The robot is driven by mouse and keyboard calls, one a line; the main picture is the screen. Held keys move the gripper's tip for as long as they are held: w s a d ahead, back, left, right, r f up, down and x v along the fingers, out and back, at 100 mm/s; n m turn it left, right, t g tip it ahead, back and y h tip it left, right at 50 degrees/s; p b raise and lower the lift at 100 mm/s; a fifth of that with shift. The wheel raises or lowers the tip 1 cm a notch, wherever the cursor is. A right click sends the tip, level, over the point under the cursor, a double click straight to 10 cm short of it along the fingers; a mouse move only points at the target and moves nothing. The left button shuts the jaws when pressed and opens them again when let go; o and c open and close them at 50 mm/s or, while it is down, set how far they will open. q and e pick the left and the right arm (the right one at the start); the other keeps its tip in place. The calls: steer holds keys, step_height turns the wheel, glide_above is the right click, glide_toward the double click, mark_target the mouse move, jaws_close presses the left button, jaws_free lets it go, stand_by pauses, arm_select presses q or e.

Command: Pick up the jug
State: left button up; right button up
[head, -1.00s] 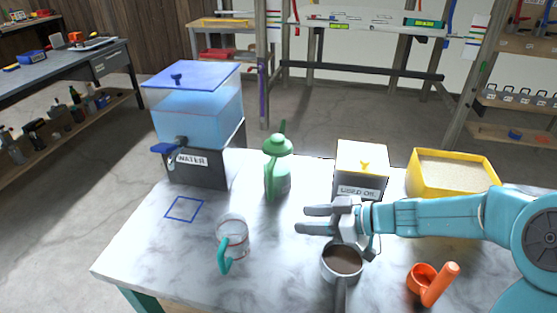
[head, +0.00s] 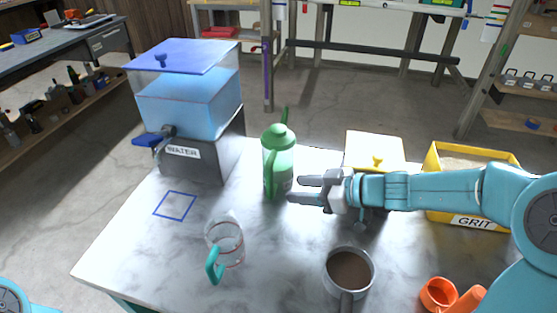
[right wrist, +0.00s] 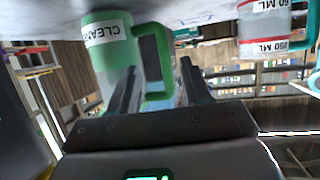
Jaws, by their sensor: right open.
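A green lidded container (head: 278,165) with a spout stands at the table's middle. In the right wrist view, which is upside down, it (right wrist: 107,62) bears a label starting "CLEA", and its green handle lies just ahead of the fingers. A clear measuring jug (head: 228,240) with a teal handle stands in front of it on the left; it also shows in the right wrist view (right wrist: 262,28). My right gripper (head: 303,189) is open, fingers pointing left, just right of the green container. I cannot tell if they touch it. My left gripper is out of view.
A blue water tank (head: 190,105) stands back left beside a blue square outline (head: 175,205). A grey pot of brown stuff (head: 349,270), orange cup (head: 437,294), yellow grit box (head: 478,222) and yellow-lidded box (head: 374,148) stand at the right. The front left table is clear.

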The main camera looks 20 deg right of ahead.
steer(key=b+x, duration=0.1)
steer(key=x, duration=0.4)
steer(key=shift+w+a+f, duration=0.1)
steer(key=shift+w+a, duration=0.05)
steer(key=shift+a, duration=0.1)
steer(key=b+x, duration=0.2)
steer(key=x, duration=0.2)
steer(key=shift+a+f, duration=0.1)
steer(key=shift+a, duration=0.3)
steer(key=shift+w+a, duration=0.2)
steer(key=shift+w, duration=0.15)
steer(key=shift+c, duration=0.3)
jaws_close()
